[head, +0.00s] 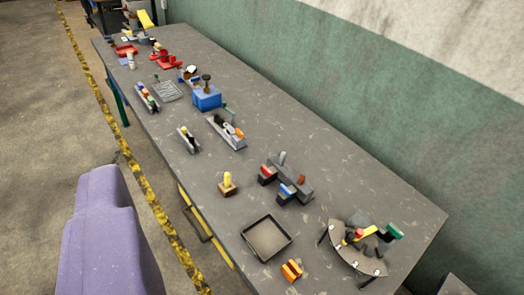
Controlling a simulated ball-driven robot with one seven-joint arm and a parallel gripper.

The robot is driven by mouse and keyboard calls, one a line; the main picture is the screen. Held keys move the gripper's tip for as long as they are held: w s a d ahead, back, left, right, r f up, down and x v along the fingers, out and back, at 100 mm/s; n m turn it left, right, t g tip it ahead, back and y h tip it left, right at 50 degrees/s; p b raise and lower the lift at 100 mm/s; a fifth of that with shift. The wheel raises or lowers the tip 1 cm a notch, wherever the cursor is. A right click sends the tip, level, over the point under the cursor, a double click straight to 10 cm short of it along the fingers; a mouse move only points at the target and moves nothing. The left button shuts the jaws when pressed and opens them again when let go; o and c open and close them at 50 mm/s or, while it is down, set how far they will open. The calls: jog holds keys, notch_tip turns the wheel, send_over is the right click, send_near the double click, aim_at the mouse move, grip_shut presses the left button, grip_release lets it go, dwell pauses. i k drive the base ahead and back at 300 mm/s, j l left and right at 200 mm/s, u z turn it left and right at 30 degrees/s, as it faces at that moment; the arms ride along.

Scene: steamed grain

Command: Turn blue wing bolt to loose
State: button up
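The long grey workbench (335,165) runs from the far upper left to the lower right. A dark fixture (295,185) on its near half carries a blue-topped piece (286,190) and a red-topped piece (267,171) on its left side. Short upright grey and orange pieces stand along its other side. The blue-topped piece may be the blue wing bolt, but it is too small for me to tell its wing shape or how far it is turned. My gripper is not in view.
A blue box (207,98) with a dark knob stands farther back. A yellow-topped wooden block (228,183), an empty dark tray (266,238), an orange piece (291,270) and a round fixture with a green handle (362,245) stand nearby. A green wall (330,90) borders the bench.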

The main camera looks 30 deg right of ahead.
aim_at(286, 191)
jog(key=i+z, duration=0.15)
jog(key=i, duration=0.45)
jog(key=i+j+z, duration=0.2)
jog(key=i, duration=0.4)
jog(key=z, duration=0.3)
